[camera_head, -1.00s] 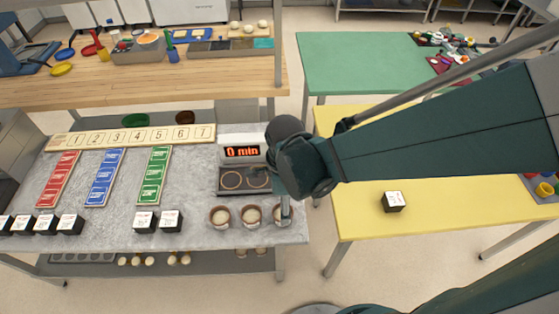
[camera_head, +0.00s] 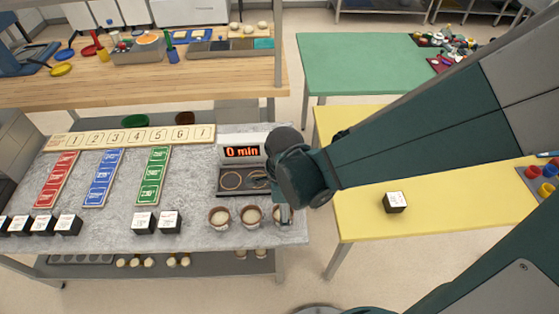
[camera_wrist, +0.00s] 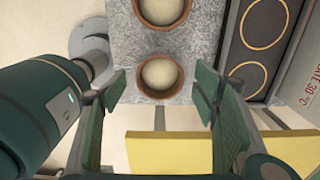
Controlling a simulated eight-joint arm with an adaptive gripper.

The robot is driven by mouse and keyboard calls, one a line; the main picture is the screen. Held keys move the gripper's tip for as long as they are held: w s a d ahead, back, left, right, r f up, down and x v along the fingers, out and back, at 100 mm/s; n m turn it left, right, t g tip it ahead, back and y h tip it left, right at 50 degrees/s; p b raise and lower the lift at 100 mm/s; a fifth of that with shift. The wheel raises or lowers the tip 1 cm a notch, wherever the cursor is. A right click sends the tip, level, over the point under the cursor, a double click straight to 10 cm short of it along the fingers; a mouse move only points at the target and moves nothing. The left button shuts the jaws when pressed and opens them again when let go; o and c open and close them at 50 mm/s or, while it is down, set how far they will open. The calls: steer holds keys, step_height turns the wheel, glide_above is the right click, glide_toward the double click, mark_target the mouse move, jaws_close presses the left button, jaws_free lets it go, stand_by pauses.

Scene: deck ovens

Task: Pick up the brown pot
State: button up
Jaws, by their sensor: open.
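Three brown pots with pale contents stand in a row at the right front of the grey counter: the left one (camera_head: 219,227), the middle one (camera_head: 251,226) and the right one, partly hidden by my gripper (camera_head: 284,213). In the wrist view, two brown pots show, a far one (camera_wrist: 162,25) and a near one (camera_wrist: 160,96) close to the counter's edge. My gripper (camera_wrist: 160,93) is open, with one finger on each side of the near pot in that picture. The fingers look apart from it. Their height relative to its rim is hard to judge.
A burner plate (camera_head: 231,181) and a "0 min" display (camera_head: 241,152) stand behind the pots. Black labelled cubes (camera_head: 169,222) sit to the left. A yellow table (camera_head: 440,215) with one cube (camera_head: 395,202) lies right, across a gap. Another brown vessel (camera_head: 185,118) is behind the counter.

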steer(key=shift+f, duration=1.2)
steer(key=c, duration=1.1)
steer(key=shift+r, duration=0.1)
steer(key=shift+r+p, duration=1.05)
steer(key=shift+r, duration=3.85)
